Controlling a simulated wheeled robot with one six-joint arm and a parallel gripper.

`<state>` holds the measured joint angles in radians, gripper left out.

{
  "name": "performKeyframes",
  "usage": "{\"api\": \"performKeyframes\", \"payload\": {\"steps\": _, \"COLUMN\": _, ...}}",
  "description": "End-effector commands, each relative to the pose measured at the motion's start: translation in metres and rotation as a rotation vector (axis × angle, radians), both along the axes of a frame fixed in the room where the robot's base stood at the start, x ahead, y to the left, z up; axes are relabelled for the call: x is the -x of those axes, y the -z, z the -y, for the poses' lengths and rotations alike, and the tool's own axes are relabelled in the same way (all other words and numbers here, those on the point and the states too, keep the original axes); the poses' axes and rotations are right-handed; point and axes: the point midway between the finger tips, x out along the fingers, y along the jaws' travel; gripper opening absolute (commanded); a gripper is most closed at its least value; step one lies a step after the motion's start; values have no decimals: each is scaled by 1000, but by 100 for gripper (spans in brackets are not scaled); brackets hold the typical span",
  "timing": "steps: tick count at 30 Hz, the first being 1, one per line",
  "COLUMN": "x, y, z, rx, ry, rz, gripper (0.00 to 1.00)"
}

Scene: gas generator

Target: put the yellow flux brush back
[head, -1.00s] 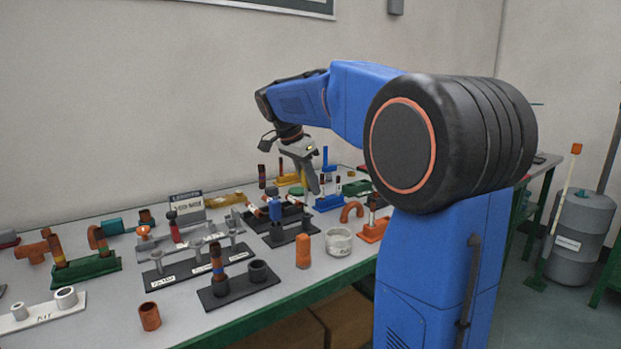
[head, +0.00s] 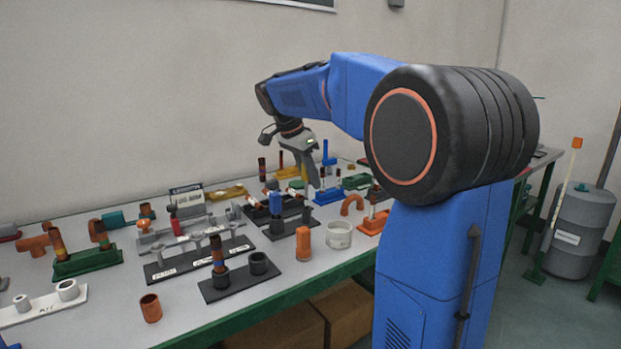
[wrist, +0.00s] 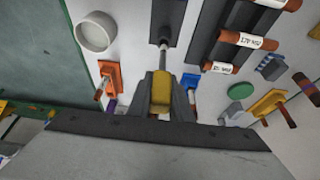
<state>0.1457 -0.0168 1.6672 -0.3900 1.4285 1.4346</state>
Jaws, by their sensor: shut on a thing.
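My gripper (wrist: 160,105) is shut on the yellow flux brush (wrist: 161,92), whose yellow part sits between the fingers in the wrist view. A thin grey shaft runs from it towards the top of that view, over a dark flat holder (wrist: 168,15). I cannot tell whether the shaft's end touches the holder or is above it. In the head view my gripper (head: 315,182) points down over the back right of the bench; the brush cannot be made out there.
A white round tub (head: 339,235) and an orange holder (head: 373,222) stand near the front edge of the bench (head: 185,298). A blue holder (head: 328,196) is close to the gripper. Several dark racks with pipe pieces crowd the middle. A grey drum (head: 580,232) stands on the floor.

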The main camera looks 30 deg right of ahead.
Motion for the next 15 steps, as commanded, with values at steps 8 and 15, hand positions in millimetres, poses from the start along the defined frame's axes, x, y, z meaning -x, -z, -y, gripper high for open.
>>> {"api": "performKeyframes", "payload": {"steps": 8, "x": 0, "y": 5, "z": 0, "rx": 0, "ry": 0, "rz": 0, "gripper": 2}}
{"api": "performKeyframes", "payload": {"steps": 15, "x": 0, "y": 11, "z": 0, "rx": 0, "ry": 0, "rz": 0, "gripper": 2}}
